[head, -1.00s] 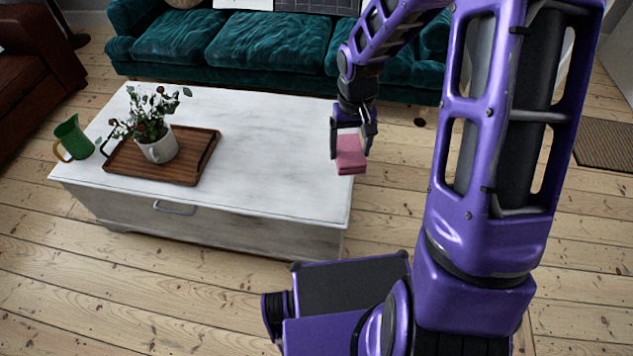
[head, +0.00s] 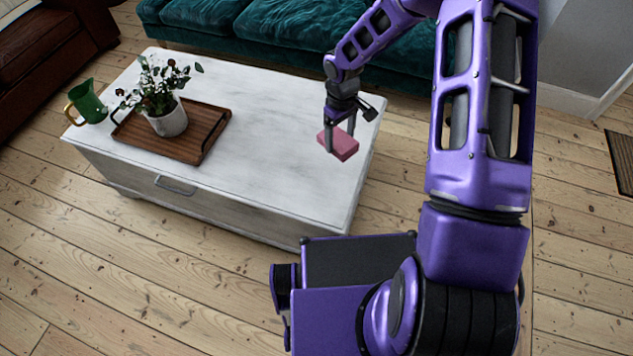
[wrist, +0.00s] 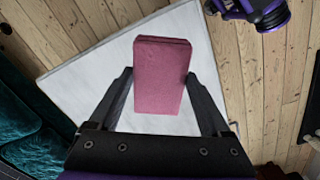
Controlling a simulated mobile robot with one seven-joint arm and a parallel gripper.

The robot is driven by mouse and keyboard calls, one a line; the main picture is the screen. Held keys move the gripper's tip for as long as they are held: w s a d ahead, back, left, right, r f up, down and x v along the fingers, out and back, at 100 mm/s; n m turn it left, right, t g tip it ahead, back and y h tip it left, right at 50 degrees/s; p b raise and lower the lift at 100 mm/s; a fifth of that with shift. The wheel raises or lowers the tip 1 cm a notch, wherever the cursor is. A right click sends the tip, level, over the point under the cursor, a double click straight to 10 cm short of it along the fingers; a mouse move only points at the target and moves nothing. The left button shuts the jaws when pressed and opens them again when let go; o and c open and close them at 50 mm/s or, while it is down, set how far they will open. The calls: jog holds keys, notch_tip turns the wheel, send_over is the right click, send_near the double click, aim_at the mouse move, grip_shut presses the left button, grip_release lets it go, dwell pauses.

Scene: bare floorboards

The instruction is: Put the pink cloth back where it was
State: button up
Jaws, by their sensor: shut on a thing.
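The pink cloth (head: 340,144) is a small folded block. My gripper (head: 341,128) is shut on it and holds it over the right end of the white coffee table (head: 270,125). The cloth looks raised above the table top, though the exact gap is hard to tell. In the wrist view the pink cloth (wrist: 162,75) sits between the two dark fingers of my gripper (wrist: 168,100), with the white table top (wrist: 80,75) behind it.
On the table's left part stands a wooden tray (head: 190,148) with a potted plant (head: 168,118). A green jug (head: 86,101) stands at the left end. A teal sofa (head: 270,32) is behind the table. The table's middle and right are clear.

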jog(key=w+a+f+n, duration=0.1)
jog(key=f+n, duration=0.1)
jog(key=f, duration=0.4)
jog(key=a+f+n+b, duration=0.1)
jog(key=a+f+n, duration=0.1)
jog(key=f, duration=0.3)
jog(key=w+a+f+n, duration=0.1)
jog(key=a+f+n, duration=0.1)
jog(key=f, duration=0.4)
jog(key=shift+w+a+f+b, duration=0.25)
jog(key=shift+w+f+b, duration=0.05)
jog(key=shift+f, duration=2.15)
jog(key=shift+b, duration=0.3)
jog(key=shift+f, duration=0.15)
jog(key=o, duration=1)
notch_tip(320, 180, up, 12)
jog(key=p, duration=0.1)
